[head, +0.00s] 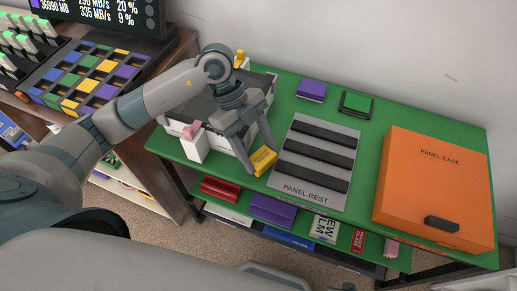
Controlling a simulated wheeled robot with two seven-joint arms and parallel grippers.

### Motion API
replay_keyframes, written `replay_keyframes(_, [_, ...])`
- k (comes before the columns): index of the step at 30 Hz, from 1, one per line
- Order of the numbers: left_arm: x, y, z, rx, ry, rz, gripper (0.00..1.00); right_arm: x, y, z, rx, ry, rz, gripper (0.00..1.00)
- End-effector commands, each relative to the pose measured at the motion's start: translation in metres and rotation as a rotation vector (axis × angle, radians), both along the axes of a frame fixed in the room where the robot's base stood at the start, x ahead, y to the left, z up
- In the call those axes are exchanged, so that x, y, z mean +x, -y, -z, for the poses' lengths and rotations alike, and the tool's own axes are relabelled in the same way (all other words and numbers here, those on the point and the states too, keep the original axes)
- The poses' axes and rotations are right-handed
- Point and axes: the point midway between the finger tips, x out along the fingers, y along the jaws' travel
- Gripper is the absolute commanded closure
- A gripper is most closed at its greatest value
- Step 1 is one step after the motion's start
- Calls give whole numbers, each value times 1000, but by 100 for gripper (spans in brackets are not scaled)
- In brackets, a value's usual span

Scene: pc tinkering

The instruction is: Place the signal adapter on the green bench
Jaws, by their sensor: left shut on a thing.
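My left gripper (257,157) is over the green bench (414,114), its fingers pointing down. It is shut on a small yellow block (264,160) between the fingertips. This block may be the signal adapter; I cannot read any marking on it. The block is low, close to the bench top, just left of the grey panel rest. I cannot tell whether it touches the bench. My right gripper is not in view.
A dark-topped box (203,106) and a white block with a pink top (194,145) stand left of the gripper. The panel rest (338,126), purple block (311,89), green-and-black square (356,104) and orange panel case (433,185) lie right. A shelf below holds several items.

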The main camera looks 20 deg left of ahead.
Motion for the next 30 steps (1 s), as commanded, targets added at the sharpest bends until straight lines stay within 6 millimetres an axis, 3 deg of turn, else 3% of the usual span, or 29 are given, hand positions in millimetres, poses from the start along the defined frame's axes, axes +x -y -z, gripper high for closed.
replay_keyframes(4, [0,0,1,0,0,0,69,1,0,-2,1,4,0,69])
replay_keyframes(5, [0,0,1,0,0,0,44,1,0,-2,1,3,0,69])
replay_keyframes(7, [0,0,1,0,0,0,27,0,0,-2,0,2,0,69])
replay_keyframes(20, [0,0,-3,0,1,0,27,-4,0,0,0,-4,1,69])
replay_keyframes(30, [7,-14,-37,2,5,-2,27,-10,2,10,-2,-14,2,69])
